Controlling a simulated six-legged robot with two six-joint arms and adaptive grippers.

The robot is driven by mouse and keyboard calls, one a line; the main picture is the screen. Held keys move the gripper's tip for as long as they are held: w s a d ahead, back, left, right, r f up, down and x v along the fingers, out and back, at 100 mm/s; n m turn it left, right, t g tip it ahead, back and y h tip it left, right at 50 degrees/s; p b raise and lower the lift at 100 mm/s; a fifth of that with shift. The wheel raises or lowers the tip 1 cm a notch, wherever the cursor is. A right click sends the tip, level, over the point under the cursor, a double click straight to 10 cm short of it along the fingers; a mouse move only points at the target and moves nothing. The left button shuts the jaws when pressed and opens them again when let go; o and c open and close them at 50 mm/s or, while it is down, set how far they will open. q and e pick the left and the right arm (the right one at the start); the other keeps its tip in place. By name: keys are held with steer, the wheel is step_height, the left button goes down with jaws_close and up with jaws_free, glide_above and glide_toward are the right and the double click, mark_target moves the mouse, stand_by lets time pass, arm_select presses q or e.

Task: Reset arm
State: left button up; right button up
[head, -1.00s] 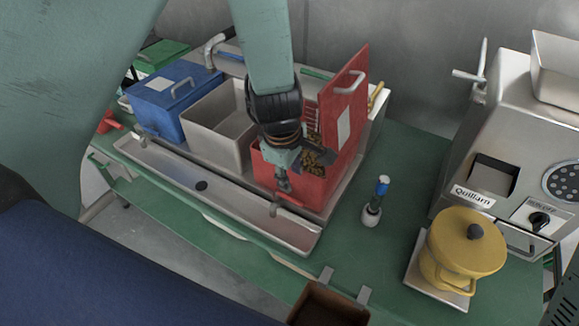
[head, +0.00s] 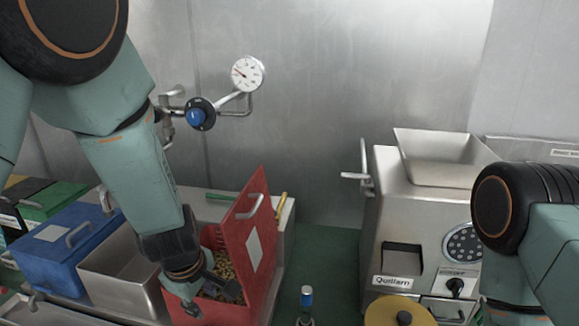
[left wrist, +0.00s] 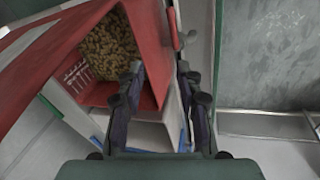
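My left gripper (head: 192,300) hangs at the open red bin (head: 243,310), by its front left part. The bin's red lid (head: 250,240) stands raised, and brown beans (left wrist: 108,50) lie inside with a white slotted piece. My right arm shows at the right edge in the head view, in front of the grinder's side; its gripper is out of the picture.
A steel bin (head: 125,275), a blue bin (head: 65,250) and a green bin (head: 52,200) stand left of the red bin. The Quillam grinder (head: 400,225) with a yellow lidded container (head: 385,312) stands right. A gauge (head: 247,73) and valve (head: 200,113) are on the back wall.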

arm_select(q)
steer(key=s+a+f+m+t+b, duration=0.1)
steer(key=s+a+f+m+b, duration=0.1)
steer(key=s+f+m+b, duration=0.5)
steer(key=s+a+f+m+b, duration=0.15)
steer(key=f+m, duration=0.25)
steer(key=f, duration=0.6)
steer(key=s+f+m+g+b, duration=0.2)
steer(key=s+f+g+b, duration=0.2)
steer(key=s+f+b, duration=0.6)
steer(key=s+f, duration=0.9)
steer(key=s, duration=0.2)
steer(key=shift+s+f+m, duration=0.15)
steer(key=shift+f+m, duration=0.05)
steer(key=shift+m, duration=0.2)
steer(key=shift+d, duration=0.1)
steer(key=shift+o, duration=0.2)
